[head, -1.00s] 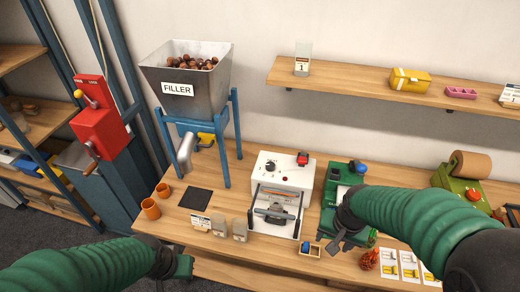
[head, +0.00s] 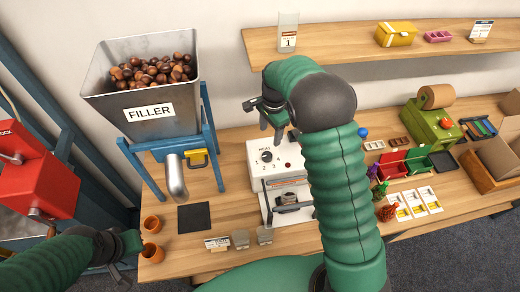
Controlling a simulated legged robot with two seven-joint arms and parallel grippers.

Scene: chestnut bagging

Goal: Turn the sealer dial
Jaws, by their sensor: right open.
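The sealer (head: 258,179) is a white box on the bench with a dark dial (head: 267,157) under the word HEAT on its sloped top. A red button sits to the right of the dial, and the sealing bar is at the front. My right gripper (head: 271,129) is open and empty, its fingers pointing down above the back of the sealer. In the picture it is just above the dial, apart from it. My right arm hides the sealer's right side. My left gripper (head: 118,258) is low at the left, by the orange cups; its jaw state is unclear.
The filler hopper (head: 180,88) full of chestnuts stands left of the sealer on a blue frame. Orange cups (head: 151,226), a black pad (head: 194,217) and small grey blocks (head: 241,238) lie in front. A shelf (head: 350,46) runs behind. Red and green bins (head: 394,165) stand at right.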

